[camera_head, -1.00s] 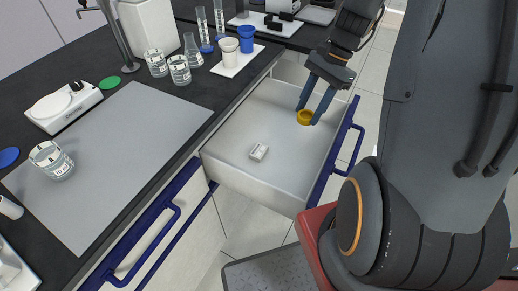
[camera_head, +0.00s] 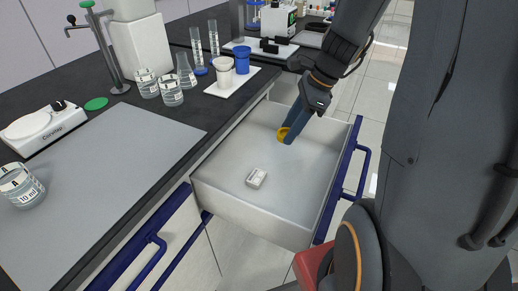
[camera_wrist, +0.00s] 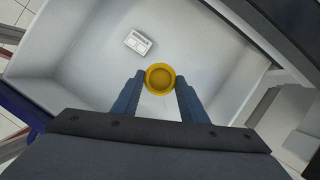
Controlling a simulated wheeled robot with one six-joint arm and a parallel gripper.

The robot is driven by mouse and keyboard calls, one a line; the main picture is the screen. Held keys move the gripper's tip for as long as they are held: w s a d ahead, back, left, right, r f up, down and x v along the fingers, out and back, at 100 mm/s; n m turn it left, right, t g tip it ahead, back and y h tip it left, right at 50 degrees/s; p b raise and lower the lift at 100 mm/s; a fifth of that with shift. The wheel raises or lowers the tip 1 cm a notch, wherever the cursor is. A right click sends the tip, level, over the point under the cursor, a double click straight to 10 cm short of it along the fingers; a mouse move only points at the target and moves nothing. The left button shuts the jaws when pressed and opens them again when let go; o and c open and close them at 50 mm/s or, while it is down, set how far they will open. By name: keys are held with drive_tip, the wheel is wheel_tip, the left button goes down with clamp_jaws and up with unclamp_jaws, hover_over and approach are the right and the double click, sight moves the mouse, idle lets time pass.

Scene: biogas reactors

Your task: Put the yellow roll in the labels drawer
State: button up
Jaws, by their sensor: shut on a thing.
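The yellow roll (camera_head: 283,134) is between the fingertips of my gripper (camera_head: 289,132), over the inside of the open drawer (camera_head: 230,205). In the wrist view the roll (camera_wrist: 160,78) shows as a yellow ring, with a blue-grey finger of my gripper (camera_wrist: 160,84) on each side, shut on it. The wrist view looks down into the drawer. I cannot tell whether the roll touches the drawer floor. No label reading "labels" shows on the drawer.
A small white block (camera_head: 256,178) lies on the drawer floor, apart from the roll. The dark counter (camera_head: 190,108) beside the drawer bears beakers, a grey mat (camera_head: 105,165) and a white tray (camera_head: 233,84). Most of the drawer floor is bare.

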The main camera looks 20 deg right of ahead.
drive_tip(key=w+a, duration=0.7)
drive_tip(key=f, duration=0.2)
drive_tip(key=f+b, duration=0.1)
drive_tip(key=f, duration=0.4)
drive_tip(key=shift+s+d+f, duration=0.2)
drive_tip(key=shift+s+f, duration=0.05)
drive_tip(key=shift+f, duration=0.1)
drive_tip(key=shift+w+a+f+b, duration=0.15)
drive_tip(key=shift+f+b, duration=0.35)
drive_tip(key=shift+f, duration=1.45)
drive_tip(key=shift+f, duration=0.1)
drive_tip(key=o, duration=1)
